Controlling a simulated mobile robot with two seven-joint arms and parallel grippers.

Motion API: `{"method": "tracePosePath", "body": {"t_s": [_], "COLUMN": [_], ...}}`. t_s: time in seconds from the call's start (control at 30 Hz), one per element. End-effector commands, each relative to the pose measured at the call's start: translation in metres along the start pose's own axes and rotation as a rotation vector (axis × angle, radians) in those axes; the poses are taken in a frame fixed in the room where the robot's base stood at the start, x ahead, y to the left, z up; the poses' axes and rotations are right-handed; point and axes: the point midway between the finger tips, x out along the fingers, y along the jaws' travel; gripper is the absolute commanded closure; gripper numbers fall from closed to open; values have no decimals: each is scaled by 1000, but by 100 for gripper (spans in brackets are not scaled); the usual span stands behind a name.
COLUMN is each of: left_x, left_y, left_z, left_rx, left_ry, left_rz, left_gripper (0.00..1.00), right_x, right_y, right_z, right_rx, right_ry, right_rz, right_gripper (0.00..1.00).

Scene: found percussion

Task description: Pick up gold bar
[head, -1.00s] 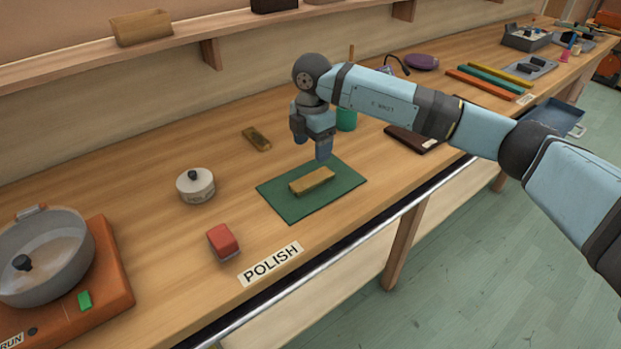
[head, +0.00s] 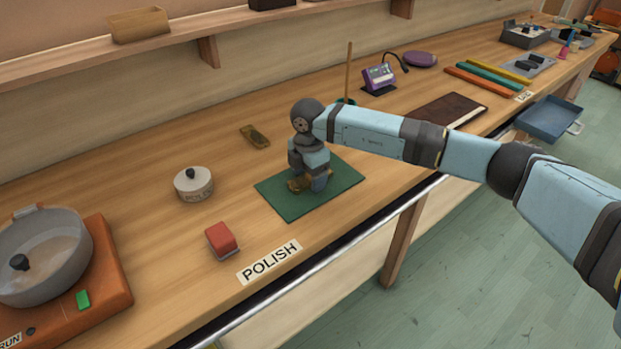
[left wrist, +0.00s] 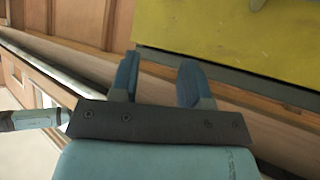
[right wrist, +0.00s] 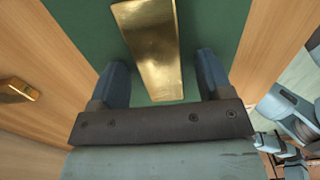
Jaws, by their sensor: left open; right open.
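The gold bar (right wrist: 152,40) lies on the green mat (head: 340,183) at the POLISH label. In the head view my right gripper (head: 310,184) is down over the bar and hides most of it. In the right wrist view the bar lies lengthwise between the two spread fingers of my right gripper (right wrist: 161,68), with a gap visible on each side. The fingers are open. My left gripper (left wrist: 157,72) shows only in the left wrist view, open and with nothing between its fingers.
A small brass-coloured piece (head: 255,136) lies behind the mat. A red block (head: 222,240), a lidded white pot (head: 194,184) and a pan on an orange burner (head: 100,270) stand to the left. A dark board (head: 447,112) lies to the right. A yellow surface (left wrist: 230,40) is near my left gripper.

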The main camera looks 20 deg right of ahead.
Motion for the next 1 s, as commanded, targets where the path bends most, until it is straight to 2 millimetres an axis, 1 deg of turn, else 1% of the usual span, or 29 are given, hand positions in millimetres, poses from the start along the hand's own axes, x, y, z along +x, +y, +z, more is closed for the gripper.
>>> {"method": "tracePosePath", "body": {"t_s": [0.03,0.33,0.6,0.77,0.87,1.0], "left_x": [0,1,1,1,0,0], "left_y": [0,3,5,5,4,2], "left_z": [0,-1,-2,-2,-2,-2], "left_rx": [-1,-12,-18,-17,-13,-7], "left_ry": [0,3,4,4,3,1], "left_rz": [0,0,0,1,1,1], "left_gripper": [57,57,57,57,57,57], "right_x": [0,0,-2,-10,-21,-48], "right_y": [0,0,0,1,1,1], "right_z": [0,0,0,0,0,0], "right_rx": [0,0,0,-1,-1,-1], "right_ry": [0,0,1,1,1,0], "right_rz": [0,0,2,3,2,5], "right_gripper": [30,99,100,100,100,100]}}
